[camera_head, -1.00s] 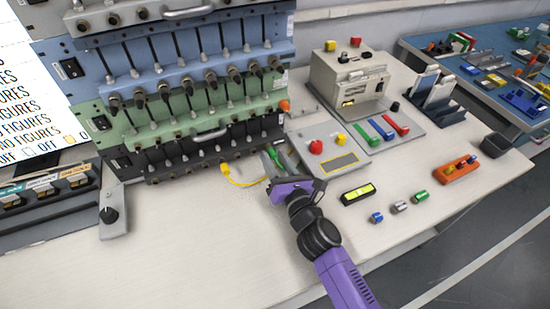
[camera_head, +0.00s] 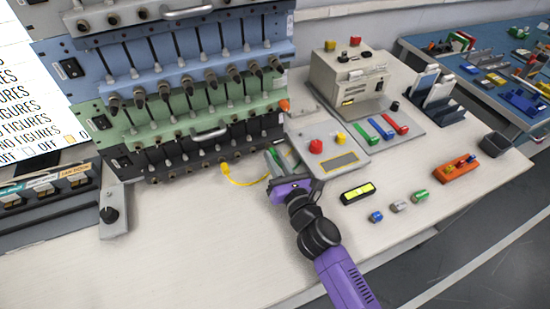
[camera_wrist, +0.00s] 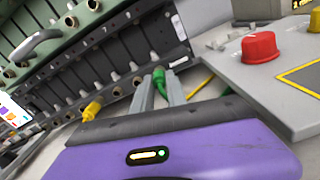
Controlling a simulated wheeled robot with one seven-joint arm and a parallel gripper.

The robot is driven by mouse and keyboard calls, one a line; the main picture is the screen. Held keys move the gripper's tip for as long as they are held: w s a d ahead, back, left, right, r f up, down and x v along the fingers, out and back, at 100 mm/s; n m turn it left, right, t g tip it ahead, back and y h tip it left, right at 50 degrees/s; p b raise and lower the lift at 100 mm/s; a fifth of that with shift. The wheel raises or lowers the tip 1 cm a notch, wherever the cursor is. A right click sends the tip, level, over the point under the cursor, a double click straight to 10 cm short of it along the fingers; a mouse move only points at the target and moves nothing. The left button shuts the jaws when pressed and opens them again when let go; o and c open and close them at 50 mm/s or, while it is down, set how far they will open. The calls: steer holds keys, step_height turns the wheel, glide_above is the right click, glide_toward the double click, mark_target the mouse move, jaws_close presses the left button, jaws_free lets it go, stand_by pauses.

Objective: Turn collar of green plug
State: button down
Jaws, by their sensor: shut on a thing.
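The green plug (camera_wrist: 158,78) is at the fingertips of my gripper (camera_wrist: 158,92) in the wrist view, close to the lower dark module's socket row. My gripper is shut on it, one grey finger on each side. In the head view my gripper (camera_head: 279,160) reaches up to the right end of that module, with a bit of green between its fingers. The fingers partly hide the plug. I cannot tell how far it sits in a socket.
A yellow plug (camera_head: 225,168) with a yellow cord is on the left of my gripper. A panel with a red button (camera_head: 316,146) stands close on the right. A small level-like display (camera_head: 358,192) and several small cylinders lie farther right. The table front left is clear.

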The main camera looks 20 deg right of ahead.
steer(key=n, duration=0.4)
steer(key=shift+n+p, duration=0.3)
steer(key=shift+n, duration=1.7)
steer(key=c, duration=1.3)
jaws_free()
steer(key=shift+s+b, duration=0.35)
steer(key=shift+s, duration=3.6)
